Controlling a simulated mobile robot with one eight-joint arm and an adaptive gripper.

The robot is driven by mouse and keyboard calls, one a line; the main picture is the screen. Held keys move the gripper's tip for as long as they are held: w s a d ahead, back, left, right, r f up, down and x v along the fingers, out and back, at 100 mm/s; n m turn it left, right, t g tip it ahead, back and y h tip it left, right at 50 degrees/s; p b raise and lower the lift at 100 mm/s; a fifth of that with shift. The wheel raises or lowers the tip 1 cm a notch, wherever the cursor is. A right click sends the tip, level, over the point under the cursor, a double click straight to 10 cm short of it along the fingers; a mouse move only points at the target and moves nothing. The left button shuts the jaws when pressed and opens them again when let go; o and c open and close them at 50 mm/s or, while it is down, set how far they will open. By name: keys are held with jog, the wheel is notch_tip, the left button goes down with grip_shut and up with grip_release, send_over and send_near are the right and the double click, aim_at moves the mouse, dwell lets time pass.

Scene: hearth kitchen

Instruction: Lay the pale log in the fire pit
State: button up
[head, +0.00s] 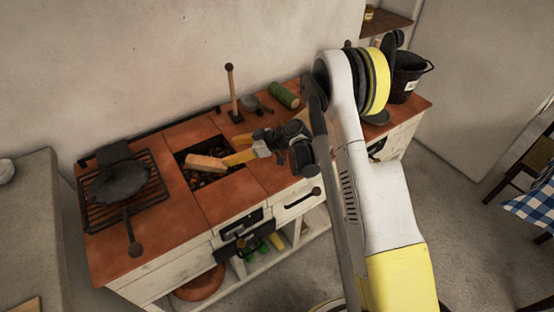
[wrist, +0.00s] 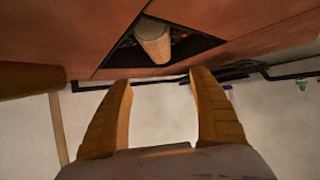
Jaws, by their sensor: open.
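The pale log (head: 205,162) lies at the square dark fire pit (head: 208,178) in the red-brown counter, over its dark coals. How deep it sits is hard to tell. In the wrist view the log (wrist: 153,43) shows its round end inside the dark pit opening (wrist: 186,46). My gripper (head: 232,157) is just right of the log, its yellow fingers pointing at the log's end. In the wrist view my gripper (wrist: 160,82) has its fingers wide apart with nothing between them, and the log is beyond the fingertips.
A grill with a dark pan (head: 122,181) is left of the pit. An upright wooden-handled tool (head: 232,92) and a green cylinder (head: 285,95) stand behind. A black bucket (head: 408,74) is at the right end. The counter right of the pit is partly bare.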

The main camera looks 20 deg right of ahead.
jog(key=s+d+r+m+h, duration=0.25)
jog(key=s+r, duration=0.35)
jog(key=r, duration=0.4)
jog(key=s+d+r+m+h, duration=0.2)
jog(key=s+r+m+h, duration=0.15)
jog(key=s+r, duration=0.5)
jog(key=s+d+r+m+h, duration=0.2)
jog(key=s+d+m, duration=0.1)
jog(key=s, duration=0.6)
jog(key=s+d+r+m+t+h, duration=0.1)
jog(key=s+d, duration=0.4)
jog(key=s, duration=0.5)
jog(key=shift+r+m+h, duration=0.7)
jog(key=shift+r+m, duration=0.2)
jog(key=shift+r, duration=0.05)
